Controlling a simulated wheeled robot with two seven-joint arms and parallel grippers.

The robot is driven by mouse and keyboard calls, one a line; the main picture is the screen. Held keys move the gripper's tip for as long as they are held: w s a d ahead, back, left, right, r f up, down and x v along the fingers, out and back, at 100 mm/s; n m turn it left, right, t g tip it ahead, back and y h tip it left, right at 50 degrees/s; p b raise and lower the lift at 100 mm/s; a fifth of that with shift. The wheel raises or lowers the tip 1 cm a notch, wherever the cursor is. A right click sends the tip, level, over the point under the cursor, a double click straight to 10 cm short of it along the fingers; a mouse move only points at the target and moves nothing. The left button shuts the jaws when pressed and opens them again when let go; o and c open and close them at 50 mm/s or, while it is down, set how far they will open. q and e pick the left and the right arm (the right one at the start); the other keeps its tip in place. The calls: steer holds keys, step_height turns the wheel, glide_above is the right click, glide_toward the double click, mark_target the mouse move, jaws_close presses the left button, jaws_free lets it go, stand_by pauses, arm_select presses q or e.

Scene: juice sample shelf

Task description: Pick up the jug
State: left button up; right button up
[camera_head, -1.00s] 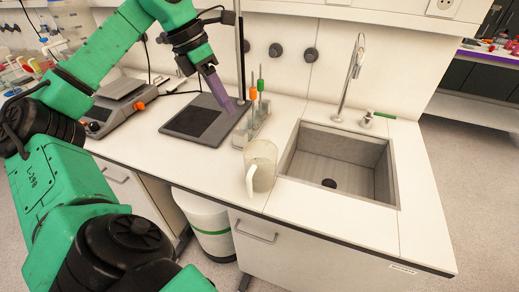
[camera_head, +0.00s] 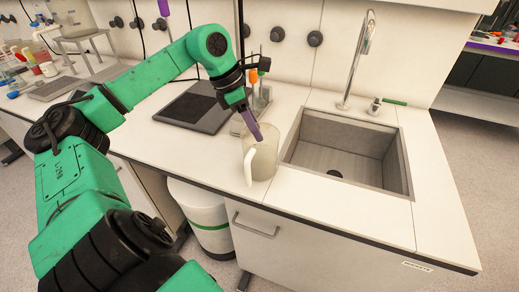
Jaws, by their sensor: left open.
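The jug (camera_head: 264,161) is a pale, translucent vessel with a white handle (camera_head: 248,167) on its near left side. It stands upright on the white worktop, close to the sink's left edge and the front edge. My left gripper (camera_head: 257,138) has purple fingers pointing down at the jug's rim, over its left part near the handle. It is open. The fingers overlap the rim in the picture, and I cannot tell whether they touch it. My right gripper is out of view.
A sink (camera_head: 345,150) with a tall tap (camera_head: 358,60) lies right of the jug. A rack holding orange- and green-topped tools (camera_head: 253,76) stands behind it. A dark flat plate (camera_head: 198,106) lies to the left. Worktop in front of the plate is clear.

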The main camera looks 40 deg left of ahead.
arm_select(q)
steer(key=shift+w+f, duration=0.15)
steer(key=shift+f, duration=0.15)
jaws_close()
steer(key=shift+r, duration=0.1)
stand_by(1.1)
